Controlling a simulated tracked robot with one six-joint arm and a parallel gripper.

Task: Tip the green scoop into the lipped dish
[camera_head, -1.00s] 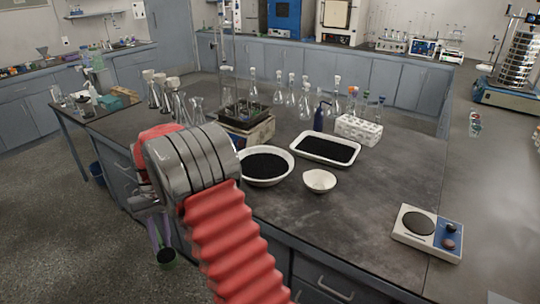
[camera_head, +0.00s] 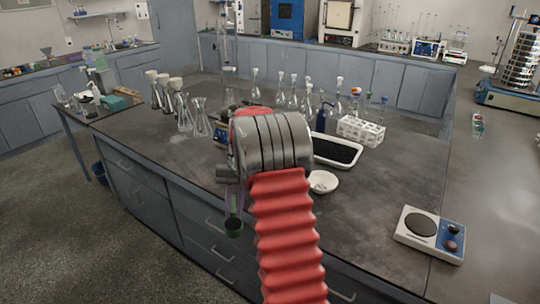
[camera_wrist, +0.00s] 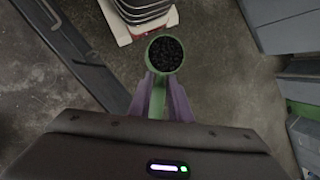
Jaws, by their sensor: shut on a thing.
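The green scoop (camera_head: 234,229) hangs below my gripper (camera_head: 233,207), off the front edge of the bench in the head view. In the wrist view my purple fingers (camera_wrist: 160,88) are shut on the green handle, and the scoop's round cup (camera_wrist: 165,53) is full of black granules. The cup looks upright. A small white dish (camera_head: 328,183), which I take for the lipped dish, stands on the bench to the right of my arm. My arm hides its left side. Its lip cannot be made out. The gripper is well left of the dish.
A white tray (camera_head: 336,165) of black material lies behind the dish, partly hidden by my arm. A white rack (camera_head: 361,131), a dark blue bottle (camera_head: 321,119) and several flasks (camera_head: 292,95) stand farther back. A hotplate (camera_head: 440,244) sits at right. Bench between dish and hotplate is clear.

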